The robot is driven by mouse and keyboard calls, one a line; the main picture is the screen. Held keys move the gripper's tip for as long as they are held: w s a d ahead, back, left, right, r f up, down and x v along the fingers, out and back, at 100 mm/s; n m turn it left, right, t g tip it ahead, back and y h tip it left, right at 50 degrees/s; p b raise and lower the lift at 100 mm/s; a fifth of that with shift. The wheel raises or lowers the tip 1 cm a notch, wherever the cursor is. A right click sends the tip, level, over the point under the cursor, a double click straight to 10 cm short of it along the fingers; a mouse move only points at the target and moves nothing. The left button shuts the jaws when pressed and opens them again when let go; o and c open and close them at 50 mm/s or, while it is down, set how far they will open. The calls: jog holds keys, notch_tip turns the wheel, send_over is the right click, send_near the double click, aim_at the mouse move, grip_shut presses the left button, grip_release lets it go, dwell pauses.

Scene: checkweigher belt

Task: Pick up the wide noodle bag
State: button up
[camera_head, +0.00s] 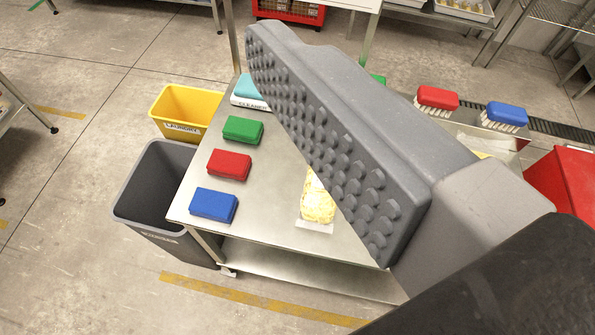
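A clear bag with yellow contents (318,205) and a pale lower edge lies on the steel table; it looks like a noodle bag. Its upper right part is hidden behind my gripper, so I cannot tell its full width. My gripper (325,140) is large and close to the camera, crossing the picture diagonally. One grey finger with a studded pad shows; a second finger is not distinguishable. No object shows held against the visible pad.
The steel table (265,230) also carries blue (213,205), red (229,165) and green (243,130) blocks. A grey bin (150,185) and a yellow bin (187,105) stand at its left. Red (437,98) and blue (506,114) brushes are at right.

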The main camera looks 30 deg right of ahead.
jog(key=w+d+f+m+p, duration=0.2)
jog(key=w+f, duration=1)
jog(key=f, duration=0.1)
jog(key=m+g+h+p, duration=0.2)
jog(key=m+g+h, duration=0.3)
jog(key=h, duration=0.3)
send_near(320, 193)
jog(key=x, duration=0.8)
jog(key=shift+w+d+f+b, duration=0.15)
jog(key=shift+w+b, duration=0.1)
jog(key=shift+b, duration=0.15)
jog(key=shift+r+b+x, duration=0.15)
jog(key=shift+b+x, duration=0.1)
jog(key=shift+x, duration=1.05)
jog(key=shift+r+b+x, duration=0.1)
jog(key=shift+b+x, duration=0.15)
jog(key=shift+x, duration=1)
jog(key=shift+d, duration=0.15)
jog(key=c, duration=1.4)
